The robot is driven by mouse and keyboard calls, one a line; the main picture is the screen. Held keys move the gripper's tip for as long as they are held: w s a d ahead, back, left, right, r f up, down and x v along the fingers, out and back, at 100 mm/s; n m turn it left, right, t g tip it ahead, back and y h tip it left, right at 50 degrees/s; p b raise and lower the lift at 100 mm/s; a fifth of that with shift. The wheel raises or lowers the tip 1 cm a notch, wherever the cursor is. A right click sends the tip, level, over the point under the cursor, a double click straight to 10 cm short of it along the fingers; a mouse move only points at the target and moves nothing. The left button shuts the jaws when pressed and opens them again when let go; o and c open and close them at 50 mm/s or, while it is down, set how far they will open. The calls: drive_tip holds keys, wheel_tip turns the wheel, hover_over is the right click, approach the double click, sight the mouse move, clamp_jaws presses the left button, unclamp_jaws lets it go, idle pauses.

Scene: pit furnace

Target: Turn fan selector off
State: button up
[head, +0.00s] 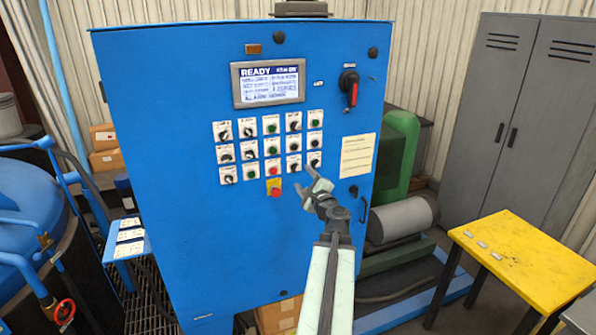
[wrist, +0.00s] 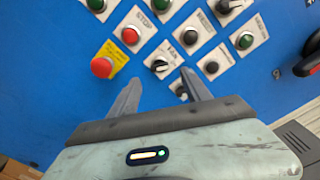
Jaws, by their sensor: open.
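The fan selector (wrist: 160,65) is a black rotary knob on a white plate marked FAN, on the blue control cabinet. In the head view the selector (head: 294,167) sits in the bottom row, right of a red button. My gripper (head: 307,179) is open and empty in front of the panel, just below and right of the selector. In the wrist view my gripper (wrist: 158,79) has its two fingers on either side, with the knob just beyond the tips. It does not appear to touch the knob. The knob's exact pointer direction is too small to tell.
A red stop button (wrist: 130,36) and a red mushroom button on yellow (wrist: 102,67) are close by on the left. Another black knob (head: 315,164) is close on the right. A READY screen (head: 268,84) is above. A yellow table (head: 520,255) stands at right.

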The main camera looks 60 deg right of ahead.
sight(296, 170)
drive_tip(key=x, duration=0.6)
drive_tip(key=shift+w+d, duration=0.15)
drive_tip(key=shift+w, duration=0.2)
clamp_jaws()
drive_tip(key=shift+s+d, duration=0.1)
drive_tip(key=shift+d, duration=0.05)
drive_tip(key=shift+n, duration=0.3)
drive_tip(key=n, duration=0.4)
drive_tip(key=shift+a+f, duration=0.1)
drive_tip(key=shift+a, duration=0.1)
drive_tip(key=n, duration=0.4)
drive_tip(key=shift+f+n, duration=0.1)
drive_tip(key=shift+n, duration=1.8)
